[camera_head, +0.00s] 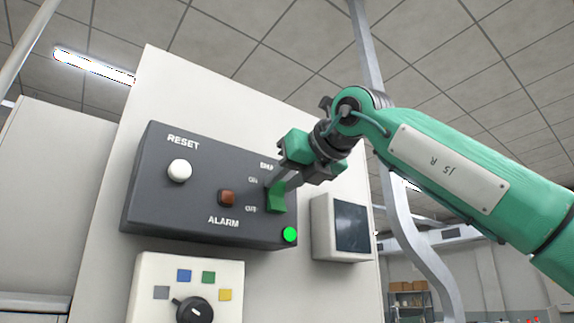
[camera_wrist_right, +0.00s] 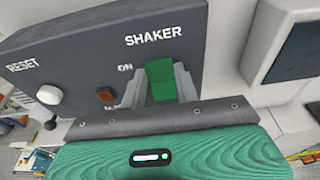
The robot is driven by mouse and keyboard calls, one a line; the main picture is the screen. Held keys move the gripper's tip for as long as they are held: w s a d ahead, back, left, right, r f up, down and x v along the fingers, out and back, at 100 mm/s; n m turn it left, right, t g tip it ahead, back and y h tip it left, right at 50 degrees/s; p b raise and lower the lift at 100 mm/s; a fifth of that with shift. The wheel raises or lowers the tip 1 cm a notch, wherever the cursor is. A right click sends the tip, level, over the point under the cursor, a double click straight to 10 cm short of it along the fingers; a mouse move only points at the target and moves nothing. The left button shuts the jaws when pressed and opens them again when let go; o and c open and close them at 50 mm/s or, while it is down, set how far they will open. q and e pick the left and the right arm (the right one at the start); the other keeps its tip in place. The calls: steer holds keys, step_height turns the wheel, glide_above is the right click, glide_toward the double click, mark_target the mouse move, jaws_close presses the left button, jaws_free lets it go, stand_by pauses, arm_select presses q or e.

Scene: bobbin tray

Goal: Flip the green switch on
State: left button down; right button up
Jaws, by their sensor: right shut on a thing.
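The green switch (camera_head: 277,199) is on the right part of a dark grey control box, beside the ON and OFF marks. It also shows in the right wrist view (camera_wrist_right: 160,81), below the word SHAKER and beside ON. My right gripper (camera_head: 284,186) reaches it from the upper right, with its fingers on both sides of the switch and shut on it. In the right wrist view the grey fingertips (camera_wrist_right: 158,92) flank the green piece. The fingers hide part of the switch, so its exact tilt is hard to read. My left gripper is not in view.
A white RESET knob (camera_head: 180,170) and a red-brown ALARM switch (camera_head: 228,198) sit left of the green switch. A lit green lamp (camera_head: 290,234) is below it. A screen unit (camera_head: 351,226) is close on the right. A dial panel (camera_head: 192,290) is below the box.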

steer(key=shift+w+r+g+h+p, duration=0.15)
steer(key=shift+r+g+h+p, duration=0.25)
steer(key=shift+p, duration=0.65)
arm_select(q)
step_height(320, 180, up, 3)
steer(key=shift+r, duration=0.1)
arm_select(e)
steer(key=shift+f, duration=0.15)
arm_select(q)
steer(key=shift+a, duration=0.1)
arm_select(e)
steer(key=o, duration=1)
steer(key=shift+w+a+f, duration=0.1)
steer(key=shift+s+b, duration=0.3)
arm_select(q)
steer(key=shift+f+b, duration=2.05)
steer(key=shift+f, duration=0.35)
arm_select(e)
steer(key=shift+r+v, duration=0.1)
steer(key=shift+v, duration=3.25)
steer(key=shift+r+v, duration=0.15)
steer(key=shift+v, duration=3.15)
steer(key=shift+w, duration=0.2)
